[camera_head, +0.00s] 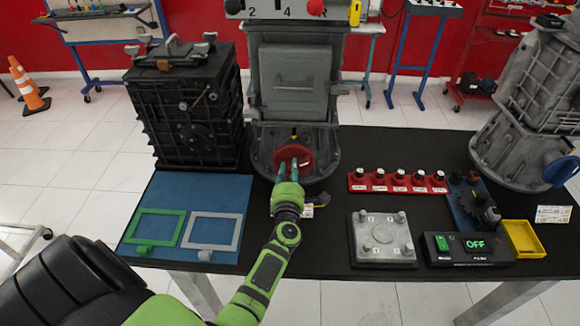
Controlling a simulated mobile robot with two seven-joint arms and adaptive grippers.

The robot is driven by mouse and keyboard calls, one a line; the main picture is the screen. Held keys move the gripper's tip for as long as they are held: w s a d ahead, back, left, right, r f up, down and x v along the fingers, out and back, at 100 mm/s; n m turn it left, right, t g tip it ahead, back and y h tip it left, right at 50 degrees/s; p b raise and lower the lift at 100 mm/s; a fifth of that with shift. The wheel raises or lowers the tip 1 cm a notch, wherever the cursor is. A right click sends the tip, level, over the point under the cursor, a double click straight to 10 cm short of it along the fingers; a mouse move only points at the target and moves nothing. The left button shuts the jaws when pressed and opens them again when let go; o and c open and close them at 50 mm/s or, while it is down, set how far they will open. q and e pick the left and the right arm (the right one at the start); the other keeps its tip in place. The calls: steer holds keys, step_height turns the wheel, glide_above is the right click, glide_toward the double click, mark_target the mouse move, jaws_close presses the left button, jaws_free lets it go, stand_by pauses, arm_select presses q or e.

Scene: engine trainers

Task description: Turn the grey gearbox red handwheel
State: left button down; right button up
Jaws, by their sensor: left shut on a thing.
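The grey gearbox (294,82) stands upright at the back middle of the black table. Its red handwheel (296,155) sits low on its front, above the rounded base. My left gripper (289,168) reaches up to the handwheel from below, with its teal fingertips at the wheel's lower left part. It is shut on the handwheel, and the fingers hide part of the rim. My right gripper is not in view.
A black engine block (190,108) stands left of the gearbox, behind a blue mat (200,187) with green and grey frames. Right are a red knob strip (397,181), a grey plate (380,238), a green-switch box (467,248), a yellow tray (524,239) and another grey housing (528,110).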

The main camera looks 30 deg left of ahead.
arm_select(q)
steer(key=shift+w+d+r+m+p, duration=0.15)
steer(key=shift+m+p, duration=0.7)
steer(key=shift+m, duration=1.2)
steer(key=shift+s+r+m+p, duration=0.1)
steer(key=shift+m+p, duration=0.7)
steer(key=shift+m, duration=1.25)
steer(key=c, duration=1)
jaws_free()
